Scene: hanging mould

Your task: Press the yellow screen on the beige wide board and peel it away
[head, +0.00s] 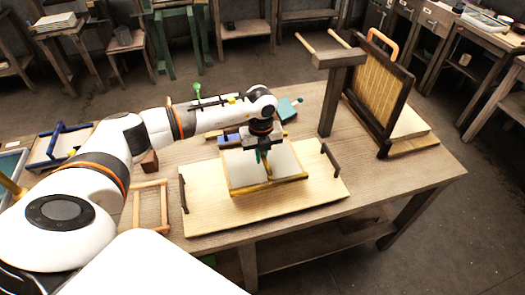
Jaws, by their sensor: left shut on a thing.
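The yellow screen (270,184), a yellow-edged frame around a pale sheet, lies on the beige wide board (325,188) on the table. The board has a dark handle at its left and right ends. My left gripper (264,157) reaches down over the far-middle part of the screen. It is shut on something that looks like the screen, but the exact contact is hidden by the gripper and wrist. The screen's far rim is partly covered by my arm. My right gripper does not show.
A dark upright frame with a yellowish mesh (379,91) stands at the table's right, beside a wooden post (328,100). A small wooden frame (150,207) lies left of the board, a blue-edged frame (55,145) further left. The table's front right is clear.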

